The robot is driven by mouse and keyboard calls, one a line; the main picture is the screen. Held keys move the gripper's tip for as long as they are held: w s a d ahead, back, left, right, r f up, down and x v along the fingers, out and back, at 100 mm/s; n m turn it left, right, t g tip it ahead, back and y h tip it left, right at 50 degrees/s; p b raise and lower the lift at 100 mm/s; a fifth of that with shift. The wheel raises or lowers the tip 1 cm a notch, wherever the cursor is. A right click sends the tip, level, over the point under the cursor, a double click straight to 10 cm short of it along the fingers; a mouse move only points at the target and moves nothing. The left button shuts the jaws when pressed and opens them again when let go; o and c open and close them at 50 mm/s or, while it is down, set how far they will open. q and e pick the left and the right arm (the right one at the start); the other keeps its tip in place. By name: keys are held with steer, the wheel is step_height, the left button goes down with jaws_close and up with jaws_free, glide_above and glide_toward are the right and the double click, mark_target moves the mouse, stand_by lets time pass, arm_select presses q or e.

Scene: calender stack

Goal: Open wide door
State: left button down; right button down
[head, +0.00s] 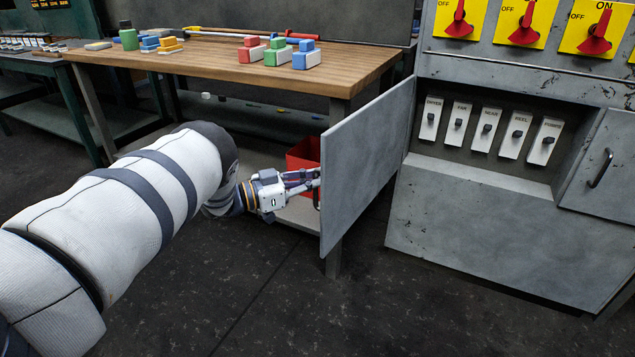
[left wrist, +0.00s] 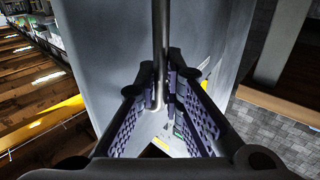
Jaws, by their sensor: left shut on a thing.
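The wide door (head: 368,160) is a grey metal panel standing swung out from the left side of the grey cabinet (head: 490,225). The recess behind it is exposed, with a row of several white switches (head: 487,130). My left gripper (head: 313,180) is at the door's outer face, near its free edge. In the left wrist view the fingers (left wrist: 163,95) are shut on the vertical bar handle (left wrist: 160,40), with the door's grey face (left wrist: 105,45) behind it. The fingertips are partly hidden by the door edge in the head view. My right gripper is not in view.
A wooden workbench (head: 215,70) with coloured blocks stands behind the door, and a red bin (head: 303,153) sits under it. The dark floor (head: 300,310) in front is clear.

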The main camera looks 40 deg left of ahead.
arm_select(q)
steer(key=c, duration=1.7)
jaws_free()
steer(key=v, duration=1.2)
